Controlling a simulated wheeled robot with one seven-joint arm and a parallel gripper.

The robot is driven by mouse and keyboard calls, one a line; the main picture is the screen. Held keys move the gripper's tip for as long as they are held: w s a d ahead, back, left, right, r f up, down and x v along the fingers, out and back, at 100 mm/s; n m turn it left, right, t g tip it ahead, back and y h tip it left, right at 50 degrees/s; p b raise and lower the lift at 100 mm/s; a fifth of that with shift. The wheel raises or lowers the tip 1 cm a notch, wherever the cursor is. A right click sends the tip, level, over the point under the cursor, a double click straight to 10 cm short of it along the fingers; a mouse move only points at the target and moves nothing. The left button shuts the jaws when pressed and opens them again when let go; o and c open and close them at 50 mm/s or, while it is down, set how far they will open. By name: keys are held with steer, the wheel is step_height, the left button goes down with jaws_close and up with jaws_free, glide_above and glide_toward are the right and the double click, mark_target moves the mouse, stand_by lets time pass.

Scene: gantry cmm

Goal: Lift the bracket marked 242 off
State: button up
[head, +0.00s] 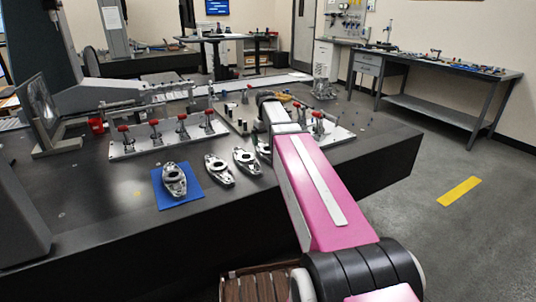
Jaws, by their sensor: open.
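Several metal brackets lie in a row on the dark granite table (95,215). One bracket (174,181) lies on a blue mat (198,197) at the left. A second bracket (218,170) and a third bracket (247,161) lie bare on the granite to its right. Another metal part is partly hidden beside my pink arm. No number is readable on any bracket, so I cannot tell which is 242. My arm reaches forward over the table, and its wrist end is near the fixture plates. My gripper is hidden behind the arm.
A fixture plate (138,148) with red-tipped clamps stands behind the brackets. Another plate with clamps (340,134) is right of my arm. A monitor (40,112) stands at the left. Bare granite lies in front of the brackets. A workbench (440,63) stands far right.

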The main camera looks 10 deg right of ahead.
mark_target(267, 149)
steer(key=shift+s+d+f, duration=0.1)
steer(key=shift+d+f, duration=0.05)
steer(key=shift+f, duration=1.25)
steer(key=shift+s+d+f, duration=0.1)
steer(key=shift+d+f, duration=0.05)
steer(key=shift+f, duration=1.2)
steer(key=c, duration=1.2)
